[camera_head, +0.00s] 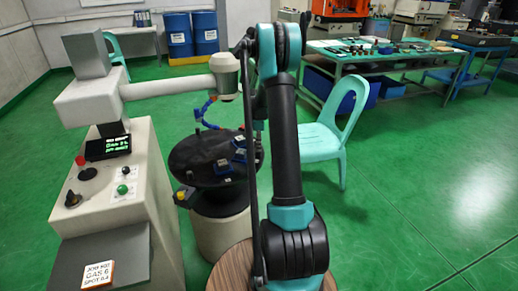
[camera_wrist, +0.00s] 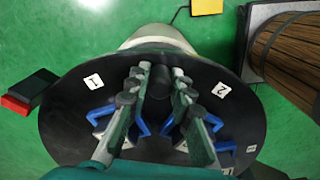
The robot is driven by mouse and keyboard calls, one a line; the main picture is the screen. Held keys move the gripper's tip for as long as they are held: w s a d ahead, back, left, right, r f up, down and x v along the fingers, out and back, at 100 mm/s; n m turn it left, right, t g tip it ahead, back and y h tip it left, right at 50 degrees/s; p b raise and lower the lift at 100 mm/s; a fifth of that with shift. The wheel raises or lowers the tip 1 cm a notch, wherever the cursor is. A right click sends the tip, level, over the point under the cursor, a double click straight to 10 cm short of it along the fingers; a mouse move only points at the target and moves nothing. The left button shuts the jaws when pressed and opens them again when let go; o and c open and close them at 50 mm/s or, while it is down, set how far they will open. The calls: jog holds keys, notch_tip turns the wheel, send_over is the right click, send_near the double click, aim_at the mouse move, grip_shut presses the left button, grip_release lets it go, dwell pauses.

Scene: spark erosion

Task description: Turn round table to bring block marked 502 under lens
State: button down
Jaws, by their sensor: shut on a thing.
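The dark round table (camera_head: 190,150) stands beside the machine, below the lens head (camera_head: 225,75) at the end of its horizontal arm. Blue clamps with small blocks (camera_head: 238,156) sit on its right part. No 502 mark is readable on any block. In the wrist view the table (camera_wrist: 65,115) carries white labels 1 (camera_wrist: 93,82) and 2 (camera_wrist: 224,92), with blue clamps (camera_wrist: 97,112) on both sides of my fingers. My gripper (camera_wrist: 158,88) is shut on a dark peg (camera_wrist: 161,76) near the table's far rim. In the head view my arm hides part of the table's right side.
The machine console (camera_head: 120,185) stands left of the table, with a job card (camera_head: 98,274) in front. A blue hose (camera_head: 203,113) hangs close above the table. A turquoise chair (camera_head: 325,135) stands to the right. Green floor is free farther right.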

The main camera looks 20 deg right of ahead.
jog(key=shift+w+d+n, duration=0.1)
jog(key=shift+w+n, duration=0.3)
jog(key=shift+w, duration=0.3)
jog(key=c, duration=1.3)
grip_release()
